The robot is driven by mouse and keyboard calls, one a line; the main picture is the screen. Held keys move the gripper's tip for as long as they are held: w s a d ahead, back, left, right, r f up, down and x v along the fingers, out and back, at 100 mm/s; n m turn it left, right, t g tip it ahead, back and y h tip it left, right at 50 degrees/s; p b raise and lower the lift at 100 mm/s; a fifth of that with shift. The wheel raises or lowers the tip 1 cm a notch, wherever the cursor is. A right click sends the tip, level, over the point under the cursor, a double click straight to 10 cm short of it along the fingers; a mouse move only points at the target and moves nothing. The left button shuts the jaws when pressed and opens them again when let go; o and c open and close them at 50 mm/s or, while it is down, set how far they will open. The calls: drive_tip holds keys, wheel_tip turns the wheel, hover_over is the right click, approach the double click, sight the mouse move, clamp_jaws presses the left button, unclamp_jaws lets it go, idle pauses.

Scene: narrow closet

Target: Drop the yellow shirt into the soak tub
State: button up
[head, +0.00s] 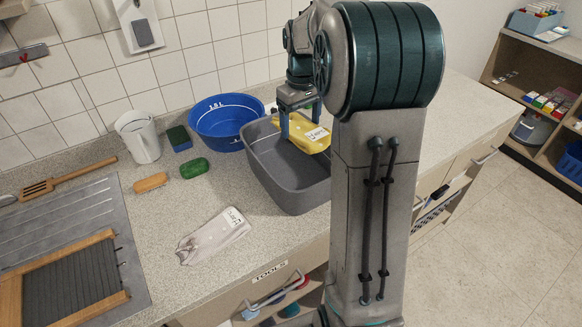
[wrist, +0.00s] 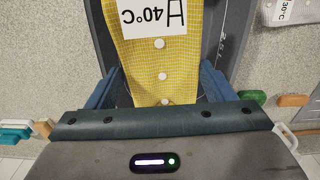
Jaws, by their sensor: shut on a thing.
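The yellow shirt (head: 310,137) has a white label and is held by my gripper (head: 300,122). In the wrist view the shirt (wrist: 160,65) is yellow checked with white buttons, and its label reads 40°C. It lies between the two blue fingers of my gripper (wrist: 160,92). A grey tub (head: 297,192) stands on the counter, and the shirt is over its far part. Whether the shirt touches the tub cannot be told. The grey tub (wrist: 213,35) also shows behind the shirt in the wrist view. My arm hides the tub's right side in the head view.
A blue basin (head: 222,135) stands behind the grey tub. A pale labelled garment (head: 212,236) lies on the counter in front. A white jug (head: 138,138), a green sponge (head: 194,168), a brush (head: 150,182) and a washboard (head: 72,285) are to the left.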

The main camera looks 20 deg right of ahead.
drive_tip(key=o, duration=1.1)
drive_tip(key=shift+r, duration=0.1)
wheel_tip(320, 180, up, 14)
drive_tip(key=shift+f, duration=0.1)
drive_tip(key=s+a+f+m+t, duration=0.1)
drive_tip(key=s+a+f, duration=0.2)
drive_tip(key=s, duration=0.5)
drive_tip(key=s+a+f+m+t, duration=0.1)
drive_tip(key=s+a+f, duration=0.3)
drive_tip(key=s+f, duration=0.2)
drive_tip(key=s+a+f+m+t, duration=0.1)
drive_tip(key=s+a+f, duration=0.3)
drive_tip(key=s, duration=0.6)
drive_tip(key=shift+f, duration=0.45)
